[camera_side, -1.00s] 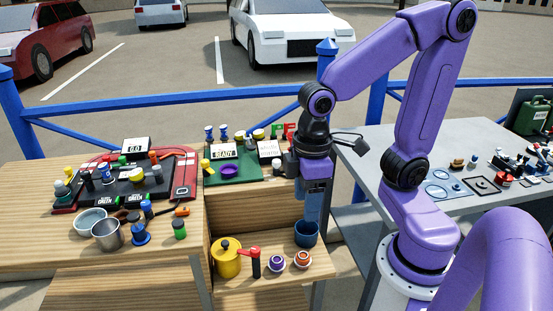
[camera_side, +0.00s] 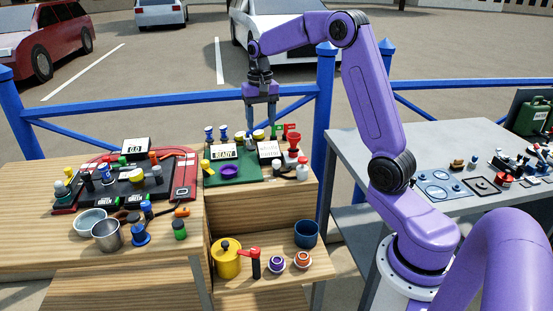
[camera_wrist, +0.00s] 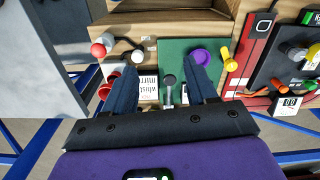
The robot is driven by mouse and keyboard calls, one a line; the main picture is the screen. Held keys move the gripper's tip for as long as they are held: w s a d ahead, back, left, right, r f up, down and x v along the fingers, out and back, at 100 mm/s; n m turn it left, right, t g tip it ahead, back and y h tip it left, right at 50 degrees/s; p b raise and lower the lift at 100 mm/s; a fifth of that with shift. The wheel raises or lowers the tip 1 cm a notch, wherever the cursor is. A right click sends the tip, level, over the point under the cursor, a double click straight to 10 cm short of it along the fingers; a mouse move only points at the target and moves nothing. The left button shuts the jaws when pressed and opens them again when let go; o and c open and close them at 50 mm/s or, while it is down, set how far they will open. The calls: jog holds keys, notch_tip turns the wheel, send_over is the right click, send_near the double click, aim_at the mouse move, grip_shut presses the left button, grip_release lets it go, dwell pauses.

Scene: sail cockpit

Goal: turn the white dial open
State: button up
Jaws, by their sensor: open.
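My gripper (camera_side: 260,122) is open and empty, with its fingers pointing down above the back edge of the green board (camera_side: 243,177). In the wrist view its two dark fingers (camera_wrist: 165,62) stand wide apart over the green board (camera_wrist: 178,50). A dark round knob (camera_wrist: 169,79) and a white card (camera_wrist: 148,87) show between them. Small blue-and-white knobs (camera_side: 223,132) stand at the board's back edge in the side view. I cannot make out for certain which part is the white dial; the fingers may hide some of it.
A purple round piece (camera_side: 229,171), a READY sign (camera_side: 223,154) and a yellow lever (camera_side: 205,167) are on the board. A blue post (camera_side: 325,120) rises close behind.

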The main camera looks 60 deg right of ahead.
aim_at(277, 161)
jog(key=d+f+m, duration=0.1)
jog(key=d+m, duration=0.2)
jog(key=d, duration=0.6)
jog(key=f, duration=1.7)
jog(key=shift+w+f, duration=0.1)
jog(key=shift+w, duration=0.15)
jog(key=c, duration=1.1)
